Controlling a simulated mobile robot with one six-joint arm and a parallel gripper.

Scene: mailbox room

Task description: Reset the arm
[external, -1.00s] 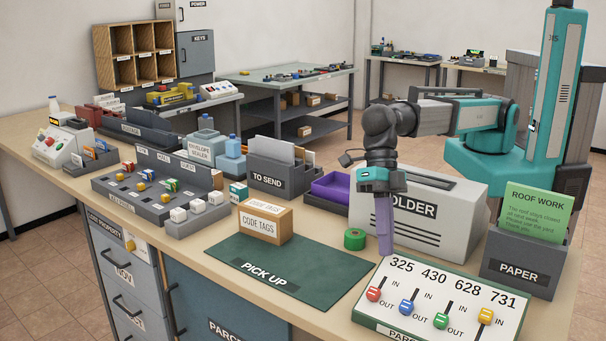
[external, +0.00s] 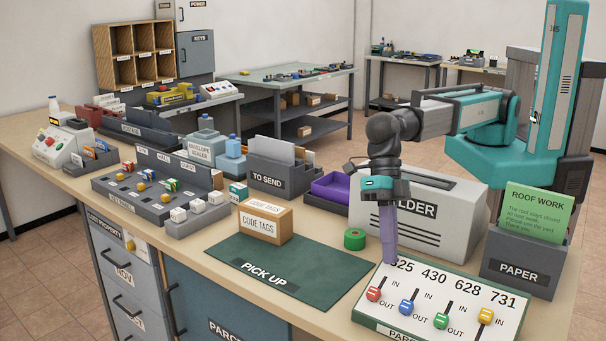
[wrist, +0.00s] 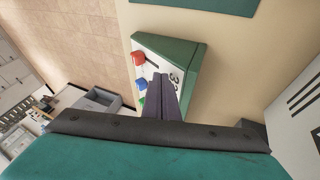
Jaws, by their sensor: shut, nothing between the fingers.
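My gripper (external: 389,258) points straight down in the external view, with its purple-grey fingers together and nothing between them. Its tips are at the upper left edge of the parcel slider panel (external: 418,328), by the number 325; I cannot tell whether they touch it. The panel has red (external: 374,294), blue (external: 406,307), green (external: 441,321) and yellow (external: 486,316) sliders between IN and OUT marks. In the wrist view the shut fingers (wrist: 166,95) reach over the panel (wrist: 185,52) and hide part of its face.
The grey folder machine (external: 450,225) stands close behind my gripper. The paper holder (external: 518,272) stands at the right. The mat's front part is clear.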

